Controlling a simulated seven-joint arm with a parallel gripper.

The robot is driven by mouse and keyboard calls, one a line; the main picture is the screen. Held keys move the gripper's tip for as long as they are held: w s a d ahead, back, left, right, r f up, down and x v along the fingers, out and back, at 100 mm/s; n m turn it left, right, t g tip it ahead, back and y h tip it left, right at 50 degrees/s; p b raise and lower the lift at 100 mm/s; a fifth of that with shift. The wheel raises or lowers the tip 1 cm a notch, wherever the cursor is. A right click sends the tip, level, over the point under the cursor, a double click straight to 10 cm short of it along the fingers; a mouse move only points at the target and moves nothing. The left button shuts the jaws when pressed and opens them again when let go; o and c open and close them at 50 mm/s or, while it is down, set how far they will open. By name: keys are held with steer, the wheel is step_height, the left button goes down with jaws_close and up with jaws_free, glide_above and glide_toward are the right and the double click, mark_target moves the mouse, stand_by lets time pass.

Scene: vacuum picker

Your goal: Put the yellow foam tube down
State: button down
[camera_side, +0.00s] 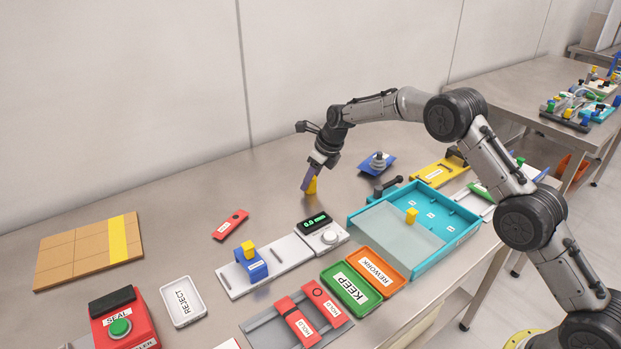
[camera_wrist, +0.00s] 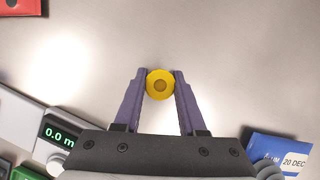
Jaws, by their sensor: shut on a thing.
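The yellow foam tube (camera_wrist: 160,84) is held between the two purple fingers of my gripper (camera_wrist: 160,90), seen end-on in the wrist view. In the side view the tube (camera_side: 312,186) is upright at the fingertips of my gripper (camera_side: 308,184). Its lower end is at or very near the bare metal table top; I cannot tell whether it touches. The fingers partly hide the tube in the side view.
Bare table (camera_side: 285,165) surrounds the tube. A scale with a green display (camera_side: 314,221) stands in front, a blue card (camera_side: 377,164) lies to the right, and a red tag (camera_side: 230,224) lies to the left. A turquoise tray (camera_side: 356,222) stands at front right.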

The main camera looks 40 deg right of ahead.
steer(key=shift+c, duration=2.4)
jaws_free()
steer(key=shift+r, duration=0.1)
steer(key=v, duration=1.1)
steer(key=s+r+n, duration=0.7)
steer(key=s, duration=0.4)
steer(key=s+r+n, duration=0.7)
steer(key=s+n, duration=0.1)
steer(key=s, duration=0.2)
steer(key=s+f+n+h, duration=0.1)
steer(key=s+f+n, duration=0.1)
steer(key=s+n, duration=0.6)
steer(key=s+f+n+t, duration=0.1)
steer(key=s+f+n, duration=0.2)
steer(key=s+n, duration=0.5)
steer(key=s, duration=0.9)
steer(key=shift+d+f+n+h, duration=0.15)
steer(key=shift+f+n+h, duration=0.15)
steer(key=shift+h, duration=0.1)
steer(key=shift+s, duration=0.1)
